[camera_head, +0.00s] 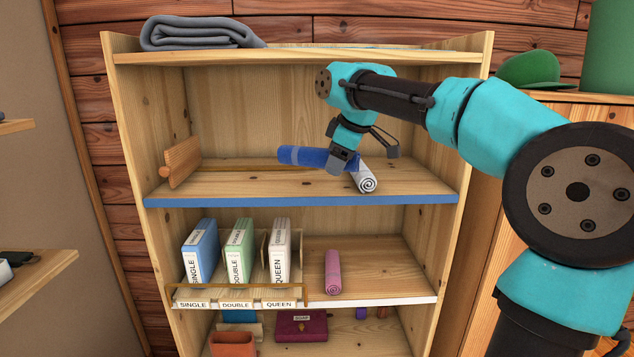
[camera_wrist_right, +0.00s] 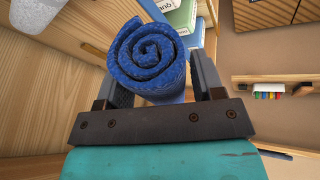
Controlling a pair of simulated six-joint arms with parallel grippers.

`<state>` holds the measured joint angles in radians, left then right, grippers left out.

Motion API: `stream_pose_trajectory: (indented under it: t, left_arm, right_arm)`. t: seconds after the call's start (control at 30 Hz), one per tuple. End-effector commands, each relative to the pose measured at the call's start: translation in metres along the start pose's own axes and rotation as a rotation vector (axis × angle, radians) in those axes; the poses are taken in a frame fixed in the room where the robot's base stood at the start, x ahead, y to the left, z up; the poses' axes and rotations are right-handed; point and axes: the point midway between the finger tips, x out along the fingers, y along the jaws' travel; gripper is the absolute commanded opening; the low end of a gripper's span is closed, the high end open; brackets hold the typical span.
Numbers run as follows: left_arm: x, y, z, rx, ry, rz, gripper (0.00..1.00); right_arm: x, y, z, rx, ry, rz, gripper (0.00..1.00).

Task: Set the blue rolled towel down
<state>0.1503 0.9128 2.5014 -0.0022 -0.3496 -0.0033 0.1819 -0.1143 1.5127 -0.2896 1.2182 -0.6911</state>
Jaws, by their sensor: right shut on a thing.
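The blue rolled towel (camera_head: 302,156) is at the upper open shelf with the blue front edge (camera_head: 300,201). My right gripper (camera_head: 342,160) is shut on its right end. In the right wrist view the towel's spiral end (camera_wrist_right: 147,55) sits between the two fingers (camera_wrist_right: 155,88). A white rolled towel (camera_head: 364,179) lies on the same shelf, just right of the gripper. I cannot tell whether the blue towel touches the shelf board. My left gripper is not in view.
A wooden bookend-like piece (camera_head: 181,162) stands at the shelf's left. Below are labelled packs (camera_head: 238,250) and a pink rolled towel (camera_head: 333,271). A folded grey cloth (camera_head: 200,33) lies on top.

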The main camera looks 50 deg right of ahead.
Motion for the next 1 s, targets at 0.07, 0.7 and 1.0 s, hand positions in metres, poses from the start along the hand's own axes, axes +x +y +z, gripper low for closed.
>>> stream_pose_trajectory:
  t: [0.07,0.7,1.0]
  left_arm:
    - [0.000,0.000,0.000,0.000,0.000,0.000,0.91]
    - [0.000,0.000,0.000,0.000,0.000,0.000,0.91]
    - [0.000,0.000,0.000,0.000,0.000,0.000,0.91]
  right_arm:
    - [0.001,0.001,0.000,0.000,0.000,0.000,0.37]
    - [0.040,0.091,-0.011,0.001,-0.001,-0.001,0.37]
    - [0.057,0.132,-0.016,0.000,0.000,0.000,0.37]
